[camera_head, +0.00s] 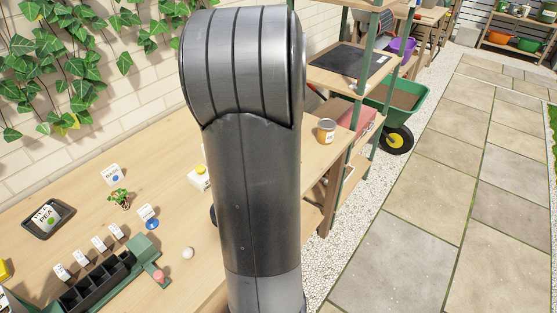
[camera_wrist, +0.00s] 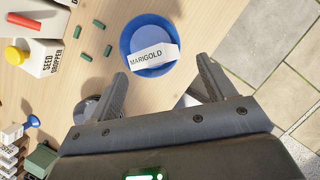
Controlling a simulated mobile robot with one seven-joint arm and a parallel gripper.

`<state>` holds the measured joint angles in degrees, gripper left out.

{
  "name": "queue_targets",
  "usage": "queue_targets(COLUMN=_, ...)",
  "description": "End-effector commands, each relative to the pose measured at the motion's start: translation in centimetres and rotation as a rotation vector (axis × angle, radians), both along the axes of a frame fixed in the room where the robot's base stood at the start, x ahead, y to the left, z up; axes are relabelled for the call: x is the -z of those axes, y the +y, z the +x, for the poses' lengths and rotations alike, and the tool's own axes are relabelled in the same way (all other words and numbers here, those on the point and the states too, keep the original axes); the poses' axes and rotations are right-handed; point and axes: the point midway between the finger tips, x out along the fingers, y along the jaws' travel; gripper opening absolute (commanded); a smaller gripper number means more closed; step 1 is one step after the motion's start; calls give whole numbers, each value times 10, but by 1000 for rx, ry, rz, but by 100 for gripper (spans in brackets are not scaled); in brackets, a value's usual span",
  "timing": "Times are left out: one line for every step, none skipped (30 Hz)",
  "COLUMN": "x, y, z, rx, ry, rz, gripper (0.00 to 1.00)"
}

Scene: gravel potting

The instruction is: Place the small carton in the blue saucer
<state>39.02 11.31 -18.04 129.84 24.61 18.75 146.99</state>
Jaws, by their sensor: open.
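The blue saucer (camera_wrist: 127,36) sits on the wooden bench in the wrist view, near the bench's right edge. A small white carton printed MARIGOLD (camera_wrist: 148,58) lies tilted in the saucer's near part, overlapping its near rim in the picture; whether it rests fully on the saucer floor I cannot tell. My gripper (camera_wrist: 161,69) is open, one finger on each side of the saucer's near side. No finger appears to touch the carton. In the head view my arm hides the gripper and I cannot see the saucer or carton.
A white seed dropper (camera_wrist: 42,58) and several green pegs (camera_wrist: 92,47) lie left of the saucer. The head view shows a black seed tray (camera_head: 97,282), a dark tray with a pea packet (camera_head: 47,217), and a tin (camera_head: 326,131) right of my arm.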

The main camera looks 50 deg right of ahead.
Motion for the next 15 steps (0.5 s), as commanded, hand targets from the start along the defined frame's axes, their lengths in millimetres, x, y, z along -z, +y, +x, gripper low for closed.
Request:
queue_targets(x=-10, y=3, z=-1, rx=-4, ry=-3, rz=-4, gripper=76)
queue_targets(x=-14, y=4, z=-2, rx=-4, ry=-4, rz=-5, gripper=76)
queue_targets(x=-19, y=6, z=-4, rx=-3, ry=-3, rz=-3, gripper=76)
queue_targets(x=-24, y=7, z=-5, rx=-3, ry=-3, rz=-4, gripper=76)
queue_targets(x=-27, y=8, z=-6, rx=-4, ry=-3, rz=-2, gripper=76)
queue_targets(x=-32, y=9, z=-8, rx=-3, ry=-3, rz=-1, gripper=76)
queue_targets(x=-35, y=10, z=-9, rx=-4, ry=-3, rz=-2, gripper=76)
queue_targets(x=-38, y=11, z=-9, rx=-3, ry=-4, rz=-2, gripper=76)
queue_targets(x=-41, y=12, z=-11, rx=-4, ry=-3, rz=-2, gripper=76)
queue_targets(x=-43, y=13, z=-12, rx=-2, ry=-2, rz=-1, gripper=76)
queue_targets(x=-45, y=13, z=-12, rx=0, ry=-2, rz=-1, gripper=76)
queue_targets(x=-47, y=14, z=-13, rx=0, ry=-2, rz=-1, gripper=76)
queue_targets(x=-48, y=14, z=-13, rx=-1, ry=-2, rz=-1, gripper=76)
queue_targets(x=-49, y=14, z=-14, rx=-2, ry=0, rz=-1, gripper=76)
queue_targets(x=-50, y=15, z=-14, rx=-1, ry=0, rz=-1, gripper=76)
